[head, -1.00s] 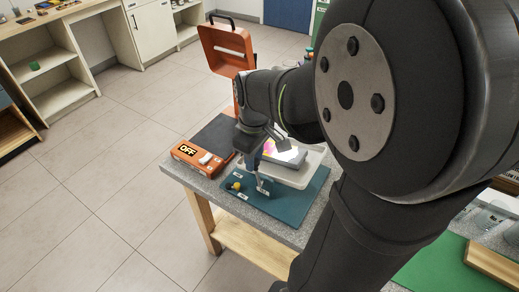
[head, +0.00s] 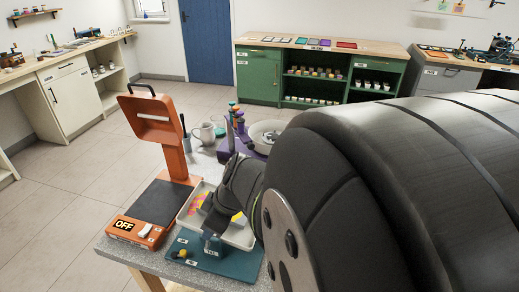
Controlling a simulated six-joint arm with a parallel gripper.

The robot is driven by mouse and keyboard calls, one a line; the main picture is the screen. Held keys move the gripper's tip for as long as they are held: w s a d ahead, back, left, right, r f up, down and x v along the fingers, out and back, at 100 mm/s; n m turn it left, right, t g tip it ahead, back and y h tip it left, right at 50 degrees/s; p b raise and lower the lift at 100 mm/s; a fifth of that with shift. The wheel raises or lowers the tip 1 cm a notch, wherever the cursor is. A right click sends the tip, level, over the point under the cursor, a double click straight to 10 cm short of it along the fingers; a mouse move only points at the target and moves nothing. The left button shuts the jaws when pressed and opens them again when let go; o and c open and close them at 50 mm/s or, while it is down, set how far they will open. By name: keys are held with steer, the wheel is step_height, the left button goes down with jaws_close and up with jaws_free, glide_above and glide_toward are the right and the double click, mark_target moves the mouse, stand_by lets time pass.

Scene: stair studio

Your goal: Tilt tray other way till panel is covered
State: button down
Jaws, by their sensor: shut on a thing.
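The pale tray (head: 238,240) is over the teal mat (head: 233,263) on the bench, partly hidden behind my arm. Pink, orange and yellow patches (head: 196,203) show inside it, on what looks like the panel. How much of the panel is covered is hidden by my arm. My gripper (head: 212,232) is at the tray's near side, shut on a blue-grey handle (head: 212,243). The join between handle and tray is not clear, nor is the tray's exact tilt.
An orange stand with an OFF label (head: 125,226) and a dark plate is left of the tray. A small yellow piece (head: 182,254) lies on the mat. A jug (head: 204,133), purple rack (head: 233,145) and bowl (head: 266,133) stand behind. My arm fills the right side.

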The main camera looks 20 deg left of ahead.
steer(key=shift+d+f+y, duration=0.15)
steer(key=shift+d+y, duration=0.45)
steer(key=shift+y, duration=0.1)
stand_by(0.3)
steer(key=c, duration=1.1)
jaws_free()
steer(key=shift+d, duration=0.1)
steer(key=shift+c, duration=0.2)
steer(key=d+r, duration=0.4)
steer(key=d, duration=1)
steer(key=shift+d, duration=0.4)
steer(key=shift+a, duration=0.1)
